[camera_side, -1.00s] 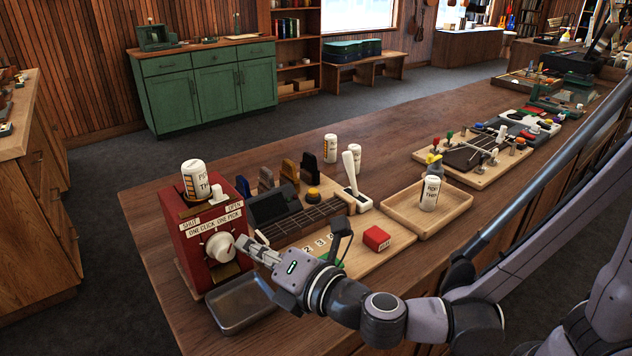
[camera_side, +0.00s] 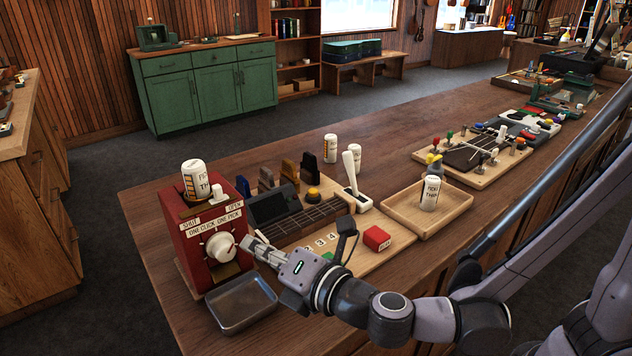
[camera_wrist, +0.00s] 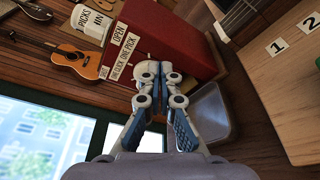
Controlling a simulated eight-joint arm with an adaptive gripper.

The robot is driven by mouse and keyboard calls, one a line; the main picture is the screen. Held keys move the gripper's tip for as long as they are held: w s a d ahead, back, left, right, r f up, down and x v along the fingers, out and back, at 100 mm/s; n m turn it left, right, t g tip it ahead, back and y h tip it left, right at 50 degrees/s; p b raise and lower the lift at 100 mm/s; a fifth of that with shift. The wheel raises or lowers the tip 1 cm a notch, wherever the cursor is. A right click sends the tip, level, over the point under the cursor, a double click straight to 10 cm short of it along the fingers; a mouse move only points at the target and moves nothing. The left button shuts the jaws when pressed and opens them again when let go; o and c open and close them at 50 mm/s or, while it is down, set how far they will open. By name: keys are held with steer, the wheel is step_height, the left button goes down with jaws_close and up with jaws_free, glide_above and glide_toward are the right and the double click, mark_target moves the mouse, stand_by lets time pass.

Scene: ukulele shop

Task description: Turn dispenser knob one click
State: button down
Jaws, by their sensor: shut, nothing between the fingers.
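The red dispenser (camera_side: 196,262) stands at the near left end of the counter, labelled SHUT, OPEN and ONE CLICK ONE PICK. Its round white knob (camera_side: 219,246) is on the front face. A white canister (camera_side: 195,180) marked PICKS sits on top. My gripper (camera_side: 247,243) is shut and empty, with its fingertips just right of the knob; I cannot tell whether they touch it. In the wrist view my fingertips (camera_wrist: 161,80) are together in front of the dispenser (camera_wrist: 165,45) and hide much of the knob.
A metal tray (camera_side: 243,322) lies below the dispenser's front. A board with a ukulele neck (camera_side: 305,221), a white lever (camera_side: 350,168) and a red block (camera_side: 377,238) is to the right. A wooden tray (camera_side: 463,207) holds another canister (camera_side: 430,193).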

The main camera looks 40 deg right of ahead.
steer(key=shift+s, duration=2.75)
steer(key=shift+w+a+r, duration=0.2)
steer(key=shift+w+r, duration=0.1)
steer(key=shift+w, duration=0.7)
steer(key=shift+w+a+r, duration=0.2)
steer(key=shift+w+r, duration=0.05)
steer(key=shift+w, duration=0.75)
steer(key=shift+w+a+r, duration=0.2)
steer(key=shift+w+r, duration=0.1)
steer(key=shift+w, duration=0.7)
steer(key=shift+a+f, duration=0.15)
steer(key=shift+a, duration=0.05)
